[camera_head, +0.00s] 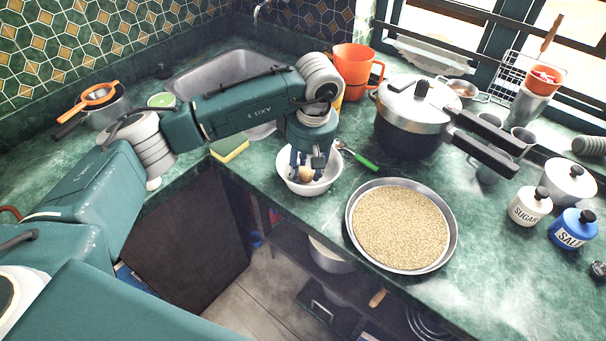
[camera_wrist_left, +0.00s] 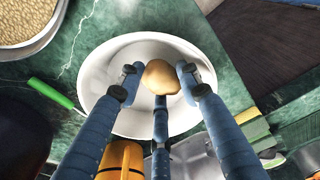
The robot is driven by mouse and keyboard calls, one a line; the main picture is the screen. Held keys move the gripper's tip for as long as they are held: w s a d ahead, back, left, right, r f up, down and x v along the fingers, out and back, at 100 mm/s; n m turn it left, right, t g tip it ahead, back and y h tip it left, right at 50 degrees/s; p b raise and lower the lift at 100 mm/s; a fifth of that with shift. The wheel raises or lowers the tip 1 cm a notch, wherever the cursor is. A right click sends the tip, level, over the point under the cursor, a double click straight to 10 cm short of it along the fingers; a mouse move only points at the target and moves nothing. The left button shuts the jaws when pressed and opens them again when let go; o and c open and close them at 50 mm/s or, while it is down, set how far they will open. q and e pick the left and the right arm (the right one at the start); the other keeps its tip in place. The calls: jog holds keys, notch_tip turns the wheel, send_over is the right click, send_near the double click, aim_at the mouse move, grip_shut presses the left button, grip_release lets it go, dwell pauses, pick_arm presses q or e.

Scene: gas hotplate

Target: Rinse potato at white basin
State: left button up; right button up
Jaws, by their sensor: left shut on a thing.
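The potato (camera_wrist_left: 161,77) is a small tan lump held between the fingers of my left gripper (camera_head: 308,168). The white basin (camera_head: 330,178) stands on the green counter, and the gripper reaches down into it. In the left wrist view, the three blue fingers close around the potato, with the white basin (camera_wrist_left: 95,75) around and behind it. In the head view the potato (camera_head: 305,173) is partly hidden by the fingers. I cannot tell whether the potato touches the basin's bottom. Water in the basin cannot be made out. My right gripper is not in view.
A round tray of grain (camera_head: 400,225) lies right of the basin. A green-handled utensil (camera_head: 360,158) lies close behind it. A pressure cooker (camera_head: 412,115), orange pitcher (camera_head: 356,70) and metal sink (camera_head: 215,75) stand farther back. A yellow sponge (camera_head: 230,149) lies left of the basin.

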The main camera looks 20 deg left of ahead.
aim_at(305, 171)
pick_arm(q)
jog(key=shift+r, duration=0.1)
jog(key=shift+r+p, duration=0.55)
jog(key=shift+r, duration=0.35)
jog(key=shift+r+p, duration=1.45)
jog(key=shift+r, duration=1.95)
